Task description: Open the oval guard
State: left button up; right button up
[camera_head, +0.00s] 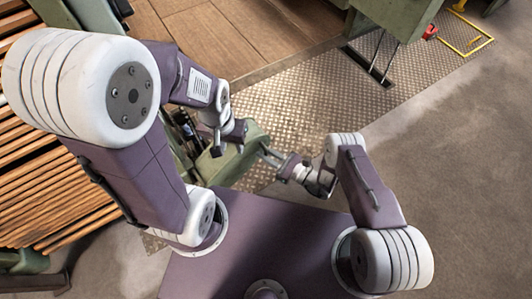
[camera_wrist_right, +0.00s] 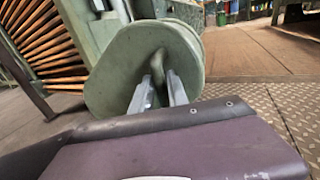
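The oval guard (camera_wrist_right: 112,80) is a pale green rounded cover in the right wrist view, with a small upright handle (camera_wrist_right: 158,62) on its face. In the head view the guard (camera_head: 247,165) shows as a green part in front of my base. My right gripper (camera_wrist_right: 160,84) is in front of the guard, its two fingers apart on either side of the handle; I cannot tell whether they touch it. The right gripper also shows in the head view (camera_head: 268,155). My left gripper (camera_head: 216,147) points down close to the guard, too small to read its fingers. The guard appears shut against the machine.
Wooden slats (camera_head: 45,190) in a rack stand at the left. A green machine frame (camera_head: 392,18) is at the top. A metal tread plate (camera_head: 320,95) covers the floor beyond the guard, with a yellow frame (camera_head: 470,45) at the far right. Grey floor at right is clear.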

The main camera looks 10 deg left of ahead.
jog(key=shift+d, duration=0.25)
jog(key=p+v, duration=0.3)
jog(key=v, duration=0.5)
jog(key=shift+s+d, duration=0.25)
